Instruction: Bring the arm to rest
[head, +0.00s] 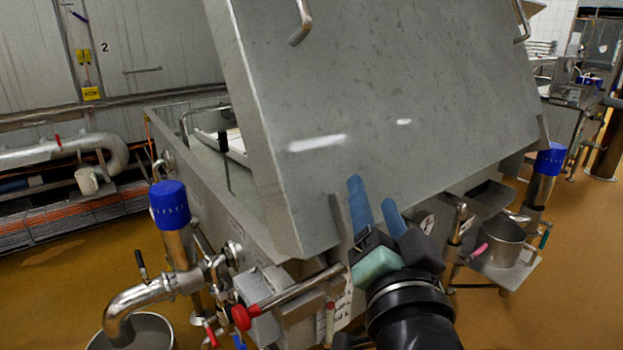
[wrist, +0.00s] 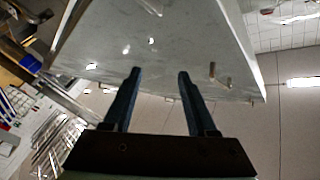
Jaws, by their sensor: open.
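My gripper (head: 375,208) is in the lower middle of the head view, with its two blue fingers pointing up in front of a large tilted steel lid (head: 390,110). In the wrist view my gripper (wrist: 155,85) shows its two fingers apart with nothing between them. The lid (wrist: 165,50) fills the space beyond the fingertips there. I cannot tell how far the fingertips are from the lid.
A steel vat (head: 215,195) stands under the lid. A blue-capped post (head: 170,205) and a red-knobbed handle (head: 241,317) are left of my arm. A steel pot (head: 499,243) on a shelf is at right. Brown floor (head: 75,280) is open at left.

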